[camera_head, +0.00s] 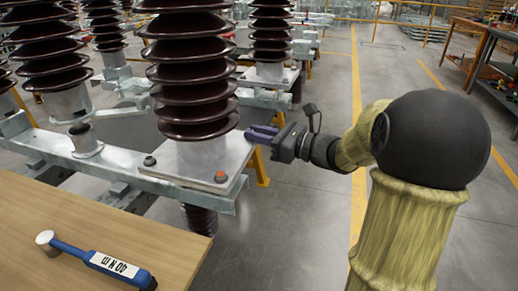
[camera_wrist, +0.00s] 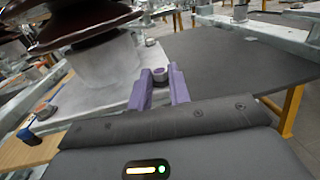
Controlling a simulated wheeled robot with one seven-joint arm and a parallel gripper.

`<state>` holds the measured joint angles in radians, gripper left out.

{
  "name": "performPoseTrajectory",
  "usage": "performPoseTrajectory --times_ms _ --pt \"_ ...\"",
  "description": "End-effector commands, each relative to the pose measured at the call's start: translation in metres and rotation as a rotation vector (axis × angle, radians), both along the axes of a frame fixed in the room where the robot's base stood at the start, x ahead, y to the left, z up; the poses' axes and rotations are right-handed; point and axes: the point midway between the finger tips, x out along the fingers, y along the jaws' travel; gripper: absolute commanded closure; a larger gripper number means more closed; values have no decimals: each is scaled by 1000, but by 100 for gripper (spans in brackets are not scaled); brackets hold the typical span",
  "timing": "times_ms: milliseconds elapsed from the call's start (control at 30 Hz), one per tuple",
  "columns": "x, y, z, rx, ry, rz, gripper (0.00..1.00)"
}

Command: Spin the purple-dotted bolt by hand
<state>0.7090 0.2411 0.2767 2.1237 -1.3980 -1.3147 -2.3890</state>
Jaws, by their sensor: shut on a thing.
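The purple-dotted bolt (camera_wrist: 159,74) shows in the wrist view between my two purple fingertips, near the corner of the pale metal base plate (camera_wrist: 95,101). Its top looks purplish and it stands upright. My gripper (camera_wrist: 160,86) is shut on it, with one finger on each side. In the head view my gripper (camera_head: 262,133) reaches in from the right to the far right corner of the base plate (camera_head: 237,153) under the brown insulator (camera_head: 190,75). The bolt is hidden there by the fingers.
An orange-dotted bolt (camera_head: 220,176) and a reddish-dotted bolt (camera_head: 149,161) sit on the same plate. The insulator column rises close to my gripper's left. A wooden table (camera_head: 60,210) with a blue-handled hammer (camera_head: 105,264) is at front left.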

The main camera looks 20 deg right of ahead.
Motion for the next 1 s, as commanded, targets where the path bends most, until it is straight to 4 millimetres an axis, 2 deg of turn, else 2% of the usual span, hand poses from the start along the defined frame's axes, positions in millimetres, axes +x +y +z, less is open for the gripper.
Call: performPoseTrajectory --times_ms 33,600,1000 --pt "-2 2 -8 -3 -4 -31 100" --pt "-7 9 -6 1 -6 -401 100" --pt "-7 12 -1 0 -1 -548 100"
